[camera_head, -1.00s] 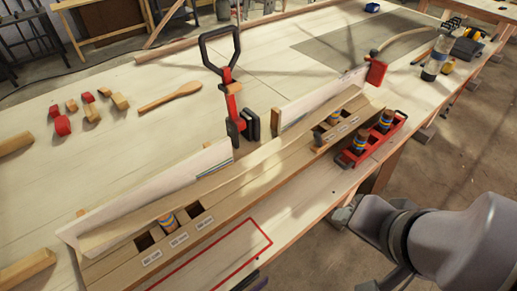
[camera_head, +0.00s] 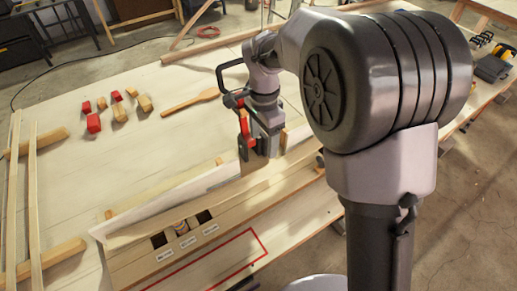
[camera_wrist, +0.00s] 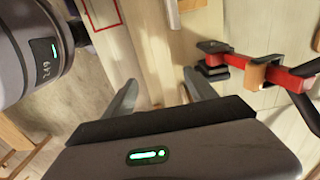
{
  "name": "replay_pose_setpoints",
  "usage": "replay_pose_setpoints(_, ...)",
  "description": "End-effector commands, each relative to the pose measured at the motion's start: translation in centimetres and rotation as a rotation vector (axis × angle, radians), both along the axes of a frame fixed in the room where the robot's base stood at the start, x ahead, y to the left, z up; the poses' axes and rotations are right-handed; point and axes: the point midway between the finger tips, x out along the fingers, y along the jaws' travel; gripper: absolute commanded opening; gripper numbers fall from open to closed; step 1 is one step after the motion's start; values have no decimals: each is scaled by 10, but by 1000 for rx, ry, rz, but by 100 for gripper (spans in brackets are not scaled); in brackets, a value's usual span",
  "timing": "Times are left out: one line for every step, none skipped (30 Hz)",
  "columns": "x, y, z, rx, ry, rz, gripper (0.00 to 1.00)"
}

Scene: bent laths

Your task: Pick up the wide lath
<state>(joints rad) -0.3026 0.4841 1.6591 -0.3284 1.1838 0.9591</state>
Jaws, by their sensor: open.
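A pale, broad bent lath (camera_head: 135,232) lies along the slotted wooden form in the head view, its far part hidden by my arm. Two straight laths also lie at the far left, one nearer the edge (camera_head: 13,200) and one beside it (camera_head: 33,200). I cannot tell for sure which is the wide one. My gripper (camera_head: 264,150) points down over the far part of the form, close to the red clamp (camera_head: 244,128). In the wrist view my gripper (camera_wrist: 163,90) has its fingers apart, with pale wood seen beyond them. I see nothing held.
The table's middle left is clear.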

Motion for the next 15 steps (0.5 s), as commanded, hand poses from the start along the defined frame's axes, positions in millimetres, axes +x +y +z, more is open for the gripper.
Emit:
replay_pose_setpoints(-1, 0, -22, -1, 4, 1, 65)
replay_pose_setpoints(-1, -1, -32, -2, 5, 1, 65)
replay_pose_setpoints(-1, -1, -44, -1, 4, 0, 65)
replay_pose_setpoints(-1, -1, -53, -1, 3, 1, 65)
replay_pose_setpoints(-1, -1, -62, -1, 3, 2, 65)
replay_pose_setpoints(-1, -1, -71, -1, 3, 2, 65)
replay_pose_setpoints(-1, -1, -78, 0, 2, 2, 65)
replay_pose_setpoints(-1, -1, -84, 0, 2, 1, 65)
replay_pose_setpoints(-1, -1, -89, 0, 1, 1, 65)
replay_pose_setpoints(-1, -1, -92, 1, 1, 1, 65)
replay_pose_setpoints(-1, -1, -94, 1, 1, 1, 65)
replay_pose_setpoints(-1, -1, -97, 1, -1, 2, 65)
replay_pose_setpoints(-1, -1, -99, 1, -1, 2, 65)
replay_pose_setpoints(0, 0, -102, 1, -1, 2, 65)
replay_pose_setpoints(0, 0, -107, 1, 1, 2, 65)
